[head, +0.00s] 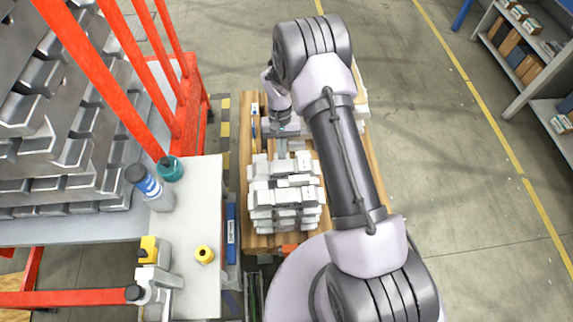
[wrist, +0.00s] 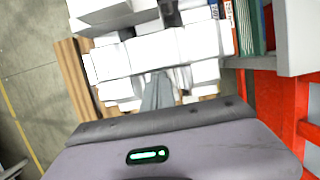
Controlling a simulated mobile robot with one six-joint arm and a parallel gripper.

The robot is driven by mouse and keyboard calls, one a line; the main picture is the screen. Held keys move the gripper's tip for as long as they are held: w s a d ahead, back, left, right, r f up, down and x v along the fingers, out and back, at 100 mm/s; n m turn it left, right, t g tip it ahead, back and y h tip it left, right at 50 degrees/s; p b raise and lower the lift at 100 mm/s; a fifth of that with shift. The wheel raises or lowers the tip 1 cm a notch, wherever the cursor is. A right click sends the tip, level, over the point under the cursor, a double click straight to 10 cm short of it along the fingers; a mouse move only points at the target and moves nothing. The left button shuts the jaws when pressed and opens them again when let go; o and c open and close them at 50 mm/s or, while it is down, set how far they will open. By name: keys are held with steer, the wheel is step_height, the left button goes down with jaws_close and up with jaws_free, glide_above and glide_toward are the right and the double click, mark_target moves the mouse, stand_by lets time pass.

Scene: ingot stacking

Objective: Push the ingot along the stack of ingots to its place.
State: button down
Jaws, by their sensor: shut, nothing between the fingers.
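A stack of pale silver-white ingots (head: 285,208) sits on a wooden pallet (head: 258,240) in the middle of the head view. Ingots lie side by side on its upper layer. My gripper (head: 282,150) is at the far end of the stack, pointing down, with its fingers shut and empty. In the wrist view its grey fingers (wrist: 158,92) are close against a bright ingot (wrist: 160,51) lying across the picture. Whether they touch it I cannot tell. My arm hides the right part of the pallet. Which ingot is the task's one is not clear.
A shelf (head: 510,70) is far right. The floor at right is clear.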

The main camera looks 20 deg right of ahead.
steer(key=shift+s+a, duration=0.25)
steer(key=shift+s, duration=0.9)
steer(key=p+v, duration=0.4)
steer(key=v, duration=0.2)
steer(key=shift+s, duration=0.25)
steer(key=shift+r, duration=0.15)
steer(key=s+a+r+m+t, duration=0.1)
steer(key=s+r+t, duration=0.15)
steer(key=r, duration=1.05)
steer(key=s+a+r+t, duration=0.1)
steer(key=s+r+t, duration=0.15)
steer(key=r, duration=1.15)
steer(key=s+r+t, duration=0.2)
steer(key=s+r, duration=0.2)
steer(key=s, duration=0.4)
steer(key=s+a+r+m+t+y, duration=0.1)
steer(key=s+r+t, duration=0.1)
steer(key=s, duration=0.7)
steer(key=shift+a+r, duration=0.2)
steer(key=shift+r, duration=0.7)
